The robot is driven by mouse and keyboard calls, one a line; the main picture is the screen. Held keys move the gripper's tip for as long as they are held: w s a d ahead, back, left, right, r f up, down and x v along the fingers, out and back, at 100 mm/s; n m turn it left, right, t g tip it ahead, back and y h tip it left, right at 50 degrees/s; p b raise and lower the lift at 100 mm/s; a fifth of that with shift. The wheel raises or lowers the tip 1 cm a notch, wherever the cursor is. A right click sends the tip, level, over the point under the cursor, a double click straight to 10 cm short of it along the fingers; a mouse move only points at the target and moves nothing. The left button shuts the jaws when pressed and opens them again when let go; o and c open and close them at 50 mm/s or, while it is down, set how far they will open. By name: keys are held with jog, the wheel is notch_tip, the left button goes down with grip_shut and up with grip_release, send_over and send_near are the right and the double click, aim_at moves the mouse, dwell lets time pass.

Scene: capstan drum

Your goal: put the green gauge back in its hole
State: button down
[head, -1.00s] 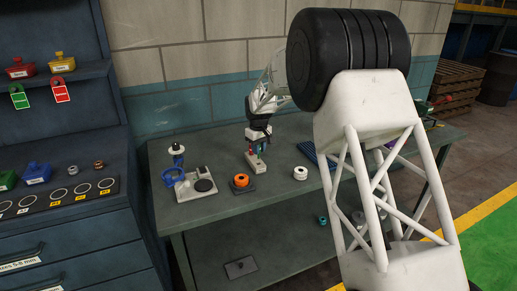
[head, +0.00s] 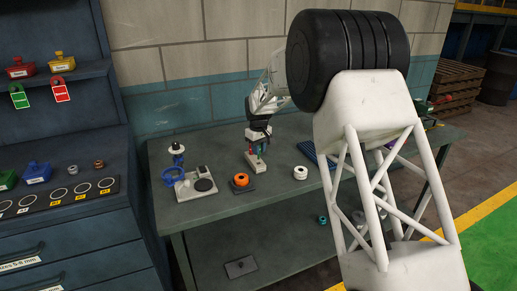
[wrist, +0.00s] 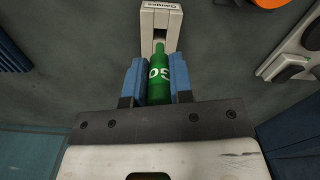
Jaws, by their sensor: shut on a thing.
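The pale gauge block (wrist: 160,16), labelled "Gauges", lies just ahead of the gauge in the wrist view. The gauge's tip is at the block's dark slot; I cannot tell whether it is inside a hole. In the head view, my gripper (head: 259,148) is close over the block at the back middle of the bench, and the parts are too small to separate clearly.
An orange ring on a dark base (head: 240,181) stands in front of the block. A pale fixture plate (head: 195,189) and blue holder lie to the left. A white ring (head: 300,173) and a blue mat lie to the right. The bench (head: 225,208) is clear in front.

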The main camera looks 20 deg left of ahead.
jog(key=shift+f, duration=2.35)
dwell(4.8)
jog(key=c, duration=0.9)
grip_release()
jog(key=shift+r, duration=0.1)
